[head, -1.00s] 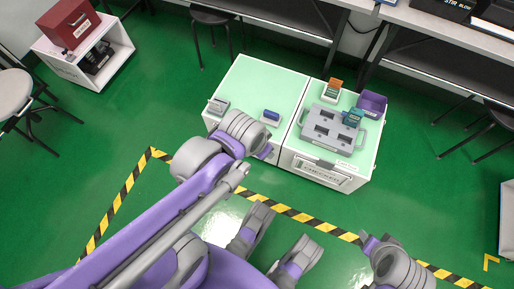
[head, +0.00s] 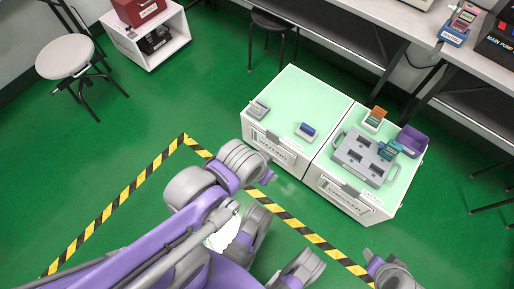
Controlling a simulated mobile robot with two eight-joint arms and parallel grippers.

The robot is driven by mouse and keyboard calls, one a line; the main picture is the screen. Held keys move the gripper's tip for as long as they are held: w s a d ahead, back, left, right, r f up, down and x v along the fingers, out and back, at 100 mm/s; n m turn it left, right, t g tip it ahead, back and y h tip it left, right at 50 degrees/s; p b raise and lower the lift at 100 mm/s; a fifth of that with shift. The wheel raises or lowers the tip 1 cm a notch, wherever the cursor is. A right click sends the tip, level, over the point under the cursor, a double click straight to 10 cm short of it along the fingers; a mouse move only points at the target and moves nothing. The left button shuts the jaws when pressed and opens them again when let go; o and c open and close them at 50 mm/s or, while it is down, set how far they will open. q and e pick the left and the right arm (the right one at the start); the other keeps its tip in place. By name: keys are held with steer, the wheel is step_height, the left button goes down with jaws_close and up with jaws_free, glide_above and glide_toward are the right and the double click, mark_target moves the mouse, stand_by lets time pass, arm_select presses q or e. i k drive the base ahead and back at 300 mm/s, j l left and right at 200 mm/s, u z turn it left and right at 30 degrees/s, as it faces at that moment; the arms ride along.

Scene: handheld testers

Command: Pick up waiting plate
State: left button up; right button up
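Two white cabinets with pale green tops stand side by side in the head view. The left one (head: 292,92) has a framed plate (head: 270,147) on its front that seems to read WAITING. The right one (head: 392,205) has a similar plate (head: 344,194) that seems to read CHECKED. My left gripper (head: 268,177) is in front of and below the left cabinet, mostly hidden behind its own wrist. My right gripper (head: 370,257) is at the bottom right, below the right cabinet. Neither gripper's finger gap shows clearly, and I see nothing held.
On the left top lie a grey device (head: 259,109) and a blue-screened tester (head: 306,131). On the right top are a grey tray (head: 362,158) with handles, a teal tester (head: 389,150), an orange tester (head: 375,116) and a purple bin (head: 411,140). Striped tape (head: 110,208) marks the green floor.

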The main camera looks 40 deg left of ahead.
mark_target(270, 142)
steer(key=k+u, duration=0.15)
steer(key=u, duration=0.95)
